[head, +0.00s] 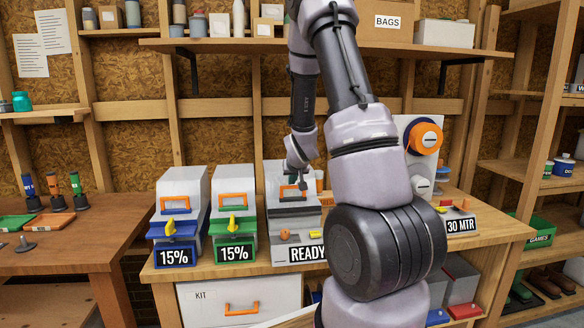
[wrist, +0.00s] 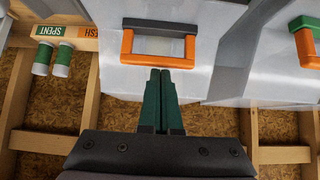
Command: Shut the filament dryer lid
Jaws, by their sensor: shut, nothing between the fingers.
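The filament dryer with the READY label (head: 290,222) stands on the workbench, right of two similar dryers. Its pale lid (wrist: 190,75) has an orange handle (head: 290,193), which also shows at the top of the wrist view (wrist: 160,62). I cannot tell how far the lid stands open. My gripper (head: 302,183) is shut and empty, close to the handle. In the wrist view its dark green fingers (wrist: 160,73) lie together with their tips at the orange bar; whether they touch it is unclear. My arm hides part of the dryer's right side.
The blue-based dryer (head: 177,225) and green-based dryer (head: 233,225), both marked 15%, stand close on the left. A printed unit with an orange spool (head: 425,138) stands right of my arm. A loaded shelf (head: 390,48) overhangs the bench.

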